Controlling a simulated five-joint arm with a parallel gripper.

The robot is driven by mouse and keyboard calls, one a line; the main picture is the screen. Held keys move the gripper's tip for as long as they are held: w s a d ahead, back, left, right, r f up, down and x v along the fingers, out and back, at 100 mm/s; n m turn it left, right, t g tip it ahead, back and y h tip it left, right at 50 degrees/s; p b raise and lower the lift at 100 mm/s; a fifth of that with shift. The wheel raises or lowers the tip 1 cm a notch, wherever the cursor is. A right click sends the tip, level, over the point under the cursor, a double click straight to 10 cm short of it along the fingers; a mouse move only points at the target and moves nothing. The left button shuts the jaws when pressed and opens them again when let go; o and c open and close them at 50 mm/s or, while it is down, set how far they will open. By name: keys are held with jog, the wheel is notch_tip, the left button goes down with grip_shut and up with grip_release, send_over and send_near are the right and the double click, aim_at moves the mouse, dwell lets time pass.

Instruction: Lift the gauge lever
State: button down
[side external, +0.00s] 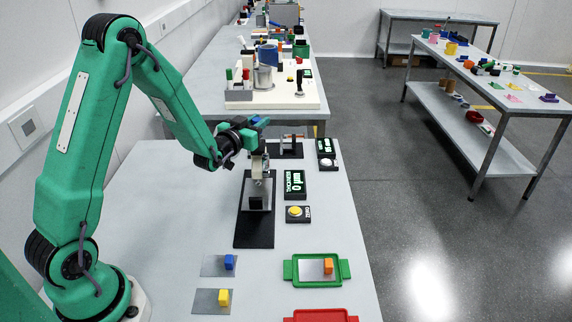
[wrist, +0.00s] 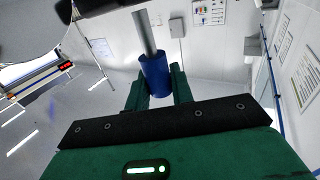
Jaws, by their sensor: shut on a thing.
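The gauge stands on a long black base (side external: 253,232) in the middle of the table, with a silver plate and an upright post on it. Its display (side external: 295,184) beside it is lit. My gripper (side external: 258,128) is at the top of the gauge. In the wrist view, the gauge lever is a grey rod with a blue grip (wrist: 155,76). The two green fingers (wrist: 160,88) of my gripper are shut on this blue grip, one on each side. The arm hides part of the gauge's top in the side view.
A yellow button (side external: 295,211) is right of the gauge. In front are a blue block (side external: 229,262) and a yellow block (side external: 223,296) on thin plates, a green tray (side external: 289,271) with an orange block (side external: 328,266), and a red tray (side external: 318,318). Another instrument (side external: 291,150) stands behind.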

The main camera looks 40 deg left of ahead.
jog(key=shift+w+a+n+g, duration=0.4)
jog(key=shift+g, duration=0.2)
jog(key=shift+f, duration=0.1)
jog(key=c, duration=1.3)
grip_release()
jog(key=shift+o, duration=0.2)
jog(key=shift+s, duration=0.15)
jog(key=v, duration=0.7)
jog(key=shift+s, duration=0.3)
jog(key=shift+d, duration=0.15)
